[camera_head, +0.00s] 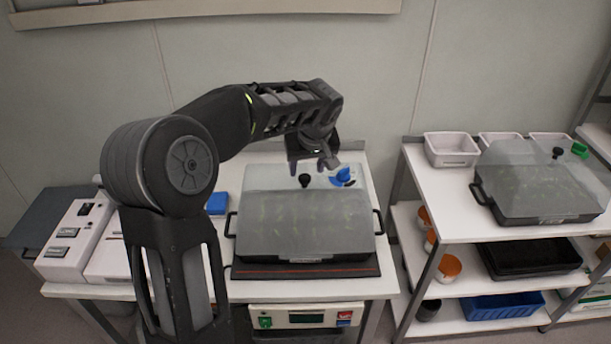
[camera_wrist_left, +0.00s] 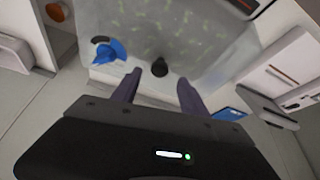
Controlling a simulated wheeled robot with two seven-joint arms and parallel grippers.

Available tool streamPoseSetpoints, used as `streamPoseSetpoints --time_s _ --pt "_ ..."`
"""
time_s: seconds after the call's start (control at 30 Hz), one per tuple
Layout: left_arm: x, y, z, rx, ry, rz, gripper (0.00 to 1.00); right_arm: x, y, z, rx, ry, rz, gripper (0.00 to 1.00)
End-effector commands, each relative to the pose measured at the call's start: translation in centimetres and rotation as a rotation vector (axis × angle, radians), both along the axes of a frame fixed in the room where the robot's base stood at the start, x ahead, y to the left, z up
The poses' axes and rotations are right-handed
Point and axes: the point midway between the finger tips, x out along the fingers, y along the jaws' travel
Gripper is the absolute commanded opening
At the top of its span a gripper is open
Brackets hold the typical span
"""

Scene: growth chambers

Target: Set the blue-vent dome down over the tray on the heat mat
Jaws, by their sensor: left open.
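The clear blue-vent dome (camera_head: 304,224) sits over the black tray (camera_head: 306,257) on the heat mat (camera_head: 306,270). Seedlings show faintly through it. Its blue vent (camera_head: 343,177) and black knob (camera_head: 304,181) are on top. My left gripper (camera_head: 318,166) is above the dome, open and empty, close to the knob. In the left wrist view the open fingers (camera_wrist_left: 160,88) point toward the black knob (camera_wrist_left: 159,68), and the blue vent (camera_wrist_left: 109,51) is to the left. I cannot tell if a finger touches the knob. My right gripper is not in view.
A second domed tray (camera_head: 540,182) with a green vent (camera_head: 579,150) stands on the right shelf unit, near white bins (camera_head: 452,149). Lower down are a black tray (camera_head: 531,258), a blue bin (camera_head: 503,306) and orange-lidded tubs (camera_head: 447,268). A white device (camera_head: 75,240) is at the left.

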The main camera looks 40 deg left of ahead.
Motion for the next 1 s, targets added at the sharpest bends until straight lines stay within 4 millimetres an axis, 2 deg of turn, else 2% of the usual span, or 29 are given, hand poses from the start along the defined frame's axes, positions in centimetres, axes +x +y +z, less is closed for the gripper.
streamPoseSetpoints --time_s 0.2,0.4,1.0 --pt "-1.2 -1.5 4.2 -0.001 -0.004 -0.002 0.51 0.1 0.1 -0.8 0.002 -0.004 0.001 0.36" --pt "-1.9 -2.1 6.2 0.0 0.0 -0.001 0.51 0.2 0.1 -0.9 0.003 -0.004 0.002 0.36" --pt "-2.0 -2.2 6.4 0.0 0.001 -0.001 0.51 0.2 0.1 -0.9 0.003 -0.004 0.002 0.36"
